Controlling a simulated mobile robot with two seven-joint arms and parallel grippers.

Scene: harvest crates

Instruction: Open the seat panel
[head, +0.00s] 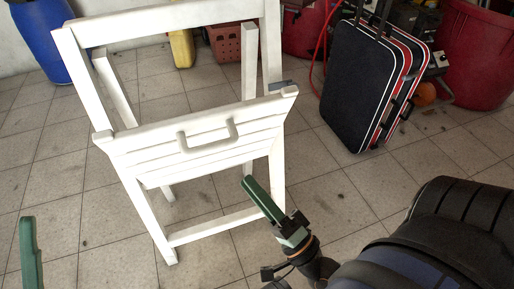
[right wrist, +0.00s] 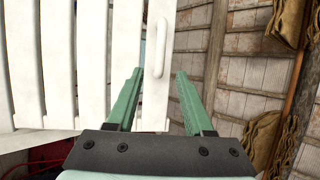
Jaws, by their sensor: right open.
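A white wooden folding chair stands on the tiled floor in the head view, its slatted seat panel (head: 205,160) facing me at a slant. A pale U-shaped handle (head: 208,136) sits on the panel near its upper edge. My right gripper (head: 248,184) is in front of and below the panel's right half, open and apart from the handle. In the right wrist view the white slats (right wrist: 90,60) fill the left, and the handle (right wrist: 155,47) shows beyond and between the open green fingers (right wrist: 160,76). Only part of my left gripper (head: 30,250) shows at the lower left.
A dark suitcase (head: 365,88) with red and white trim stands right of the chair. A blue barrel (head: 42,38), yellow container (head: 182,48), reddish crate (head: 226,44) and red tub (head: 478,55) are at the back. The tiled floor around the chair is mostly clear.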

